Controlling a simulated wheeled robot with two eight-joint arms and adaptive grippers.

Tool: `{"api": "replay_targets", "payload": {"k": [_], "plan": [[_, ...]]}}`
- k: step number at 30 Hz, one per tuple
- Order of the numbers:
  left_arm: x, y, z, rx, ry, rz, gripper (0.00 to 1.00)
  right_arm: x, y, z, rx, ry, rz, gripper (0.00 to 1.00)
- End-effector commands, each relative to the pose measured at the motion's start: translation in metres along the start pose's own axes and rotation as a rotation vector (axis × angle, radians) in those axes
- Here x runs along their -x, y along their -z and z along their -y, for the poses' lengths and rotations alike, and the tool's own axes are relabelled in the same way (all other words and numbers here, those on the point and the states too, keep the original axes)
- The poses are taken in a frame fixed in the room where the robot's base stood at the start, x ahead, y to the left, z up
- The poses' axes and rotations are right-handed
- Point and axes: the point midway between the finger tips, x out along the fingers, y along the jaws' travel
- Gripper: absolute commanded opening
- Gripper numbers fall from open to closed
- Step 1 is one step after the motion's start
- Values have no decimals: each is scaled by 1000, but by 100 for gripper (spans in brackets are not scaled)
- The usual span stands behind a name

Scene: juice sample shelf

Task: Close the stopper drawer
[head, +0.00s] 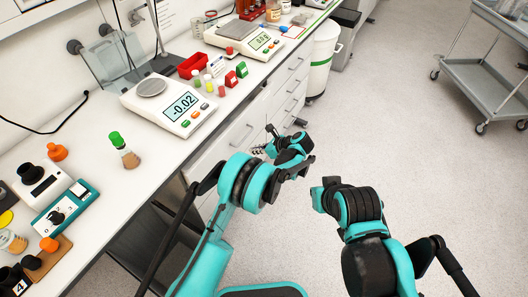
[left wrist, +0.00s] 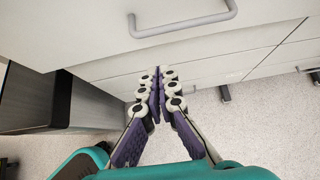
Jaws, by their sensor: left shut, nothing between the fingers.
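White drawer fronts with grey bar handles line the bench; one drawer front (left wrist: 95,35) with its handle (left wrist: 185,20) fills the top of the left wrist view. Which is the stopper drawer, and how far it stands out, I cannot tell. My left gripper (left wrist: 158,72) is shut and empty, its fingertips together just below that handle, by the drawer front's lower part. Whether they touch it is unclear. In the head view my left gripper (head: 258,151) is beside the drawers, partly hidden by its wrist. My right arm is over the floor; its gripper does not show clearly.
The white bench top (head: 150,182) carries a balance (head: 172,104), a green-capped vial (head: 124,150) and several small bottles. A white bin (head: 322,62) stands beyond the drawers. A grey cart (head: 485,70) is at the far right. The floor between is clear.

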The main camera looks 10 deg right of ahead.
Motion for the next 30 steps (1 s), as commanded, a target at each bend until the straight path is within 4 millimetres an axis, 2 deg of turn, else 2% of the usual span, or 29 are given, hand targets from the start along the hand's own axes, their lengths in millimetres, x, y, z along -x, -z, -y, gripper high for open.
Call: {"api": "replay_targets", "payload": {"k": [3, 9, 22, 30], "plan": [[-12, -16, 0, 1, -1, 1, 0, -6, -4, 0, 0, 0, 0, 0], [-20, -28, 0, 0, 0, 1, 0, -10, -7, 0, 0, 0, 0, 0], [-23, -33, 0, 0, 0, 1, 0, -10, -7, 0, 0, 0, 0, 0], [-55, -58, 0, 1, -2, 1, 0, -12, -8, 0, 0, 0, 0, 0]]}}
